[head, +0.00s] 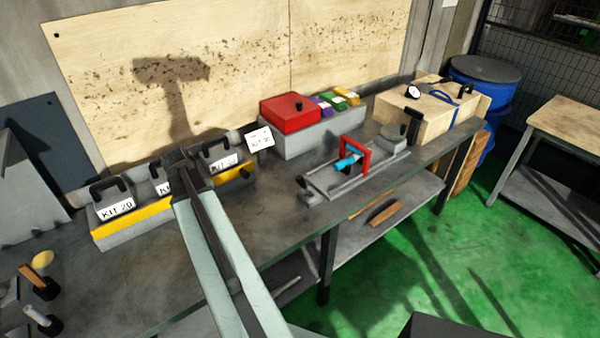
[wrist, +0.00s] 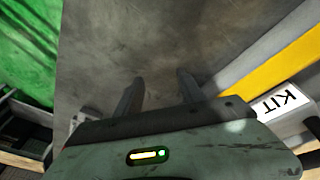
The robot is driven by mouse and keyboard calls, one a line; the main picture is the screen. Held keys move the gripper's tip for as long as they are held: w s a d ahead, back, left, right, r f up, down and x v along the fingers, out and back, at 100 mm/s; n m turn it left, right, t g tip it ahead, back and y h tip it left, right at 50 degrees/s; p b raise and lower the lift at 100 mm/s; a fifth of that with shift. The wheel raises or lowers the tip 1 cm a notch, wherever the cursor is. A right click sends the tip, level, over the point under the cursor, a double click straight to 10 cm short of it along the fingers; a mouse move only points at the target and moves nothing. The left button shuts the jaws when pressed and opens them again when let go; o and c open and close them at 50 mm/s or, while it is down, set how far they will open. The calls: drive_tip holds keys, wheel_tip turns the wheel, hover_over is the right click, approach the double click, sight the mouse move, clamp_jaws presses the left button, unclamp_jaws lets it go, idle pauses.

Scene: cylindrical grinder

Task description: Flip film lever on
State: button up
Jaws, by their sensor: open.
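I cannot make out which part is the film lever; no lever in view carries a readable film label. A black upright handle (head: 413,122) stands at the right end of the small grey bench machine (head: 325,180), which has a red frame (head: 363,155) and a blue cylinder (head: 348,161). My gripper (wrist: 160,78) is open, its two dark fingers apart with only bare grey bench top between them in the wrist view. In the head view my arm's end is above the kit boxes at left, well away from the machine; the fingers are not clear there.
Grey kit boxes (head: 118,232) with yellow stripes and black handles line the back left. A grey box with a red lid (head: 290,112) and a wooden box (head: 440,108) stand farther right. Black-based tools (head: 42,322) stand at front left. The bench's front middle is clear.

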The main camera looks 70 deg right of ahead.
drive_tip(key=s+d+r+m+g+p, duration=0.1)
drive_tip(key=s+d+r+m, duration=0.15)
drive_tip(key=s+d, duration=0.45)
drive_tip(key=s+d+r+m+p, duration=0.1)
drive_tip(key=s+d+r+m, duration=0.15)
drive_tip(key=s+d, duration=0.45)
drive_tip(key=m+g+h+p, duration=0.1)
drive_tip(key=m, duration=0.4)
approach(299, 176)
drive_tip(key=x, duration=0.5)
drive_tip(key=shift+s+r, duration=0.1)
drive_tip(key=shift+f+b, duration=0.3)
drive_tip(key=shift+f, duration=0.1)
drive_tip(key=b+x, duration=0.6)
drive_tip(key=x, duration=0.1)
drive_tip(key=shift+f+b, duration=0.15)
drive_tip(key=shift+b, duration=0.2)
drive_tip(key=c, duration=1)
clamp_jaws()
drive_tip(key=shift+d, duration=0.1)
